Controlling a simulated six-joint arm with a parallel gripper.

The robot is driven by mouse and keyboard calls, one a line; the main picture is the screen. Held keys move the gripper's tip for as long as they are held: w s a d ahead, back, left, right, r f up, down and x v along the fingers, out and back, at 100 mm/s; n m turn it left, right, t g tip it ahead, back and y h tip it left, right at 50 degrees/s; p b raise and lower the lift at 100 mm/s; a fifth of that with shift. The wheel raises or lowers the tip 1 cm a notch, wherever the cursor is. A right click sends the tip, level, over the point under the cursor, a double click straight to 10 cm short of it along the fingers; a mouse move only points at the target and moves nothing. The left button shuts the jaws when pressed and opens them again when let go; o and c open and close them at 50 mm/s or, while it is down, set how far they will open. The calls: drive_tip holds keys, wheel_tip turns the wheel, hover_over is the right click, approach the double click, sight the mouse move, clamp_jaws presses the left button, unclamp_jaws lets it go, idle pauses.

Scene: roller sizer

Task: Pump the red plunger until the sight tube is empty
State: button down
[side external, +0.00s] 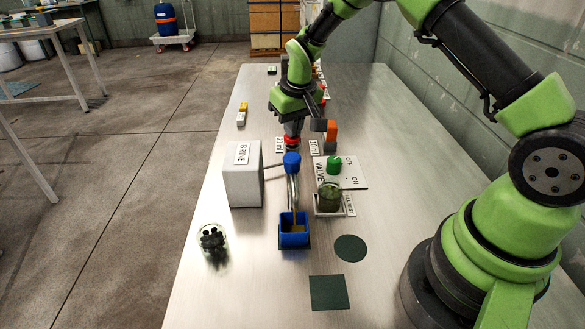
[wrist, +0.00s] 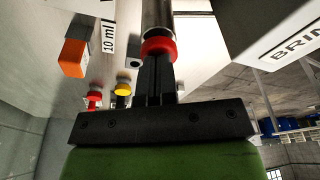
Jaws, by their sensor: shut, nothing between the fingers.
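The red plunger (side external: 291,140) stands under my gripper (side external: 293,130) in the side view, behind the blue cap (side external: 291,160). In the wrist view the red plunger (wrist: 159,47) lies right at the fingertips of my gripper (wrist: 157,62). The fingers are shut with nothing between them, and they look in contact with the plunger or very close to it. A slim clear tube (side external: 293,190) runs from below the blue cap towards an open blue container (side external: 293,238). I cannot tell the liquid level in the tube.
A white BRINE box (side external: 242,185) stands left, joined by a rod to the blue cap. A VALVE plate with a green knob (side external: 333,163) and a greenish jar (side external: 329,196) are right. An orange block (side external: 332,130) stands close right of my gripper.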

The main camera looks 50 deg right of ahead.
drive_tip(key=shift+r, duration=0.1)
drive_tip(key=shift+w+v, duration=0.2)
drive_tip(key=shift+v, duration=0.7)
drive_tip(key=shift+w+v, duration=0.2)
drive_tip(key=shift+v, duration=0.7)
drive_tip(key=shift+d+r, duration=0.1)
drive_tip(key=shift+r, duration=0.05)
drive_tip(key=shift+w+v, duration=0.25)
drive_tip(key=shift+v, duration=0.95)
drive_tip(key=shift+w+v, duration=0.25)
drive_tip(key=shift+v, duration=0.95)
drive_tip(key=shift+d+r, duration=0.1)
